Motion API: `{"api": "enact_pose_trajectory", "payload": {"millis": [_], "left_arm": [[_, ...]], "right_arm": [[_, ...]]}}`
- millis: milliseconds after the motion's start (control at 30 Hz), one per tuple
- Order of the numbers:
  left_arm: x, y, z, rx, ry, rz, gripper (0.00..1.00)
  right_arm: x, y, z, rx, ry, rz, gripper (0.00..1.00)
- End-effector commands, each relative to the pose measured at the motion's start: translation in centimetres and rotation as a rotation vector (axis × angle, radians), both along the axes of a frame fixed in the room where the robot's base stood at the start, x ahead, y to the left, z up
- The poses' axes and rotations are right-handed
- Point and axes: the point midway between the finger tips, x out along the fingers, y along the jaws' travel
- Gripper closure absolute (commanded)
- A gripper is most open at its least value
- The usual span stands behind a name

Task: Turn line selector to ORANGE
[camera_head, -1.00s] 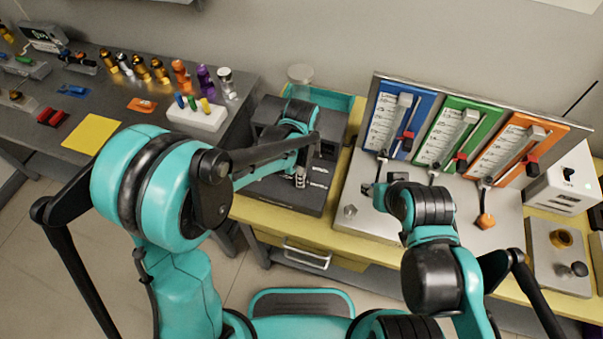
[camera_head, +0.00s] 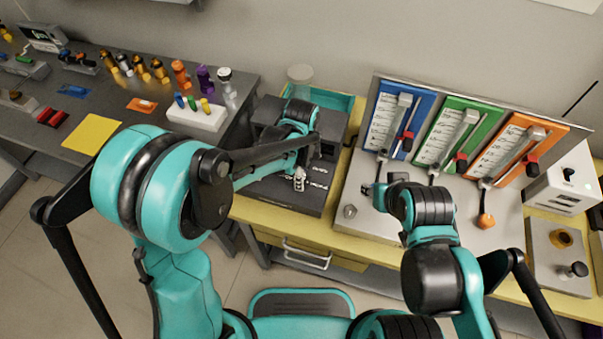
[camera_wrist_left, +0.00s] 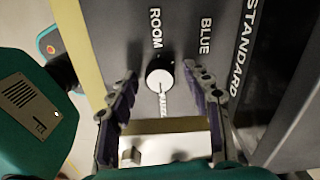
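The dark grey machine (camera_head: 275,190) stands on the yellow bench. The left wrist view shows a round black knob (camera_wrist_left: 160,75) with a white pointer on it, near the words ROOM and BLUE; STANDARD is printed farther right. I read no ORANGE label. My left gripper (camera_wrist_left: 163,110) is open, its fingers to the left and right of the knob with gaps on both sides. In the head view the left gripper (camera_head: 300,178) is small over the machine's front. My right gripper (camera_head: 373,189) hangs over the metal plate; its fingers are too small to read.
A panel with blue (camera_head: 378,124), green (camera_head: 437,147) and orange (camera_head: 496,165) gauges stands to the right. An orange knob (camera_head: 486,221) is below it. A white box (camera_head: 562,180) stands farther right. Coloured vials and a white rack (camera_head: 196,116) fill the left table.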

Motion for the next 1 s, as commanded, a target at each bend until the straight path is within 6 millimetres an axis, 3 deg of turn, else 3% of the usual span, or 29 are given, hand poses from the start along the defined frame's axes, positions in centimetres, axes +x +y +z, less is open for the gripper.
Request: {"api": "enact_pose_trajectory", "payload": {"millis": [167, 500, 700, 1000], "left_arm": [[0.0, 0.0, 0.9, 0.0, 0.0, 0.0, 0.5], [-0.1, 0.0, 7.8, 0.0, 0.0, 0.0, 0.5], [-0.1, 0.0, 10.9, 0.0, 0.0, 0.0, 0.5], [-0.1, 0.0, 12.0, 0.0, 0.0, 0.0, 0.5]], "right_arm": [[0.0, 0.0, 0.0, 0.0, 0.0, 0.0, 0.6], [0.0, 0.0, 0.0, 0.0, 0.0, 0.0, 0.6], [0.0, 0.0, 0.0, 0.0, 0.0, 0.0, 0.6], [0.0, 0.0, 0.0, 0.0, 0.0, 0.0, 0.6]]}}
